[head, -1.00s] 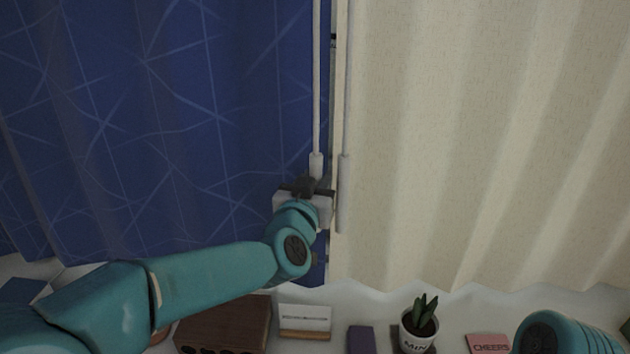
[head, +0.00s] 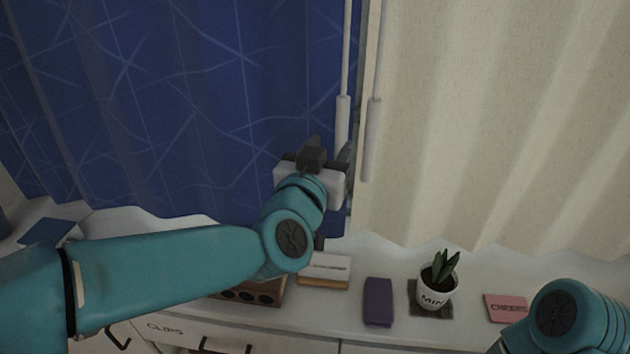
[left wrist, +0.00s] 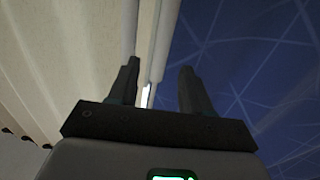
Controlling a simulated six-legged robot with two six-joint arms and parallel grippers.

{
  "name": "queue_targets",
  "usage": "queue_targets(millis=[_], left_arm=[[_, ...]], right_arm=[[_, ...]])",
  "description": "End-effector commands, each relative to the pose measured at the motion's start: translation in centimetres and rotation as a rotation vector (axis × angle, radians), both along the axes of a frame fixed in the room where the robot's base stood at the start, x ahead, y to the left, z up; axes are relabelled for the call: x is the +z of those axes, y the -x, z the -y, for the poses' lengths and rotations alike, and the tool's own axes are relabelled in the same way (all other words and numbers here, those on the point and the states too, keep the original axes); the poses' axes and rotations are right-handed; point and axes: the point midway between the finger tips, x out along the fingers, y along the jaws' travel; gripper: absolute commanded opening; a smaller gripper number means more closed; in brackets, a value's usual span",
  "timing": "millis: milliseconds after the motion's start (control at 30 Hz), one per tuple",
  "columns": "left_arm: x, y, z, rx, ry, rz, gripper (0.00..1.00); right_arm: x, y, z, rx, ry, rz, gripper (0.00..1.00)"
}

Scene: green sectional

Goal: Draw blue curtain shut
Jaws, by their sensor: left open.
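The blue curtain (head: 180,110) with pale crossing lines hangs across the left of the head view and shows at right in the left wrist view (left wrist: 245,70). Its right edge is close to the cream curtain (head: 480,120), with a narrow gap between. Two pale wands hang there: the left wand (head: 342,115) by the blue edge, the right wand (head: 371,140) by the cream edge. My left gripper (head: 325,158) is open at the left wand's lower end. In the left wrist view a pale rod (left wrist: 163,40) shows between its fingers (left wrist: 158,85); contact is unclear. My right gripper is out of view.
A white cabinet top (head: 385,335) runs below the curtains. On it are a potted plant (head: 437,290), a purple block (head: 378,300), a pink card (head: 506,308), a card on a wooden stand (head: 325,268) and a brown box (head: 262,292) partly behind my arm.

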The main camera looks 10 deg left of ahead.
Motion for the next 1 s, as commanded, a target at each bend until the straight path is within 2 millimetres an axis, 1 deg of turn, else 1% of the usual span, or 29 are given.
queue_targets(millis=[33, 100, 200, 333, 500, 1000], left_arm=[[-0.1, 1.5, -0.3, -0.002, 0.002, 0.004, 0.49], [0.0, 3.1, -0.7, -0.002, 0.002, 0.003, 0.49], [-0.1, 4.9, -1.2, -0.002, 0.001, 0.002, 0.49], [0.1, 6.6, -1.5, -0.001, 0.001, 0.002, 0.49], [0.0, 7.3, -1.7, 0.0, -0.001, 0.001, 0.49], [0.0, 7.4, -1.8, -0.001, 0.0, 0.0, 0.49]], right_arm=[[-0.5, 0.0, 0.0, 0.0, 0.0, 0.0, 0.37], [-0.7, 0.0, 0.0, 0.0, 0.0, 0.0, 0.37], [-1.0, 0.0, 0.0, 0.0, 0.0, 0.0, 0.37], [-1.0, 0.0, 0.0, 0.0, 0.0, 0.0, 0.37], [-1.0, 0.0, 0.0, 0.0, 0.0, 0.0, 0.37], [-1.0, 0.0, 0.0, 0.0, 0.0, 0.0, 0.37]])
